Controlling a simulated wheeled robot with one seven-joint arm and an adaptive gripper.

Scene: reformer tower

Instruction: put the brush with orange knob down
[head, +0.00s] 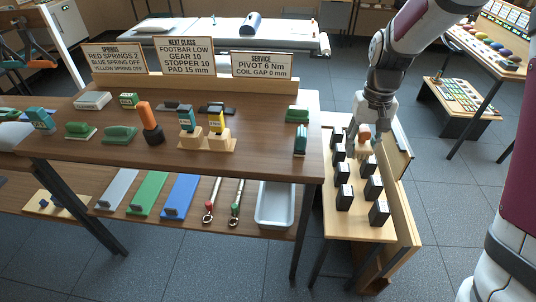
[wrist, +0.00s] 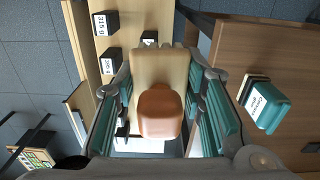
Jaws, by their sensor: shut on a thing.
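My gripper (head: 368,136) is over the narrow side bench (head: 352,226) at the right of the main table. It is shut on the brush with orange knob (head: 364,131), which is partly hidden by the fingers. In the wrist view the brush (wrist: 158,68) shows a pale wooden body with a rounded orange-brown knob (wrist: 160,112), between the green-padded fingers of my gripper (wrist: 165,110). The underside of the brush is hidden, so I cannot tell whether it touches anything.
Several black blocks with white labels (head: 379,213) stand in rows on the side bench, close around the gripper. A raised wooden board (head: 404,200) runs along its right side. The main table (head: 270,155) holds green blocks, an orange-handled tool (head: 150,122) and signs.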

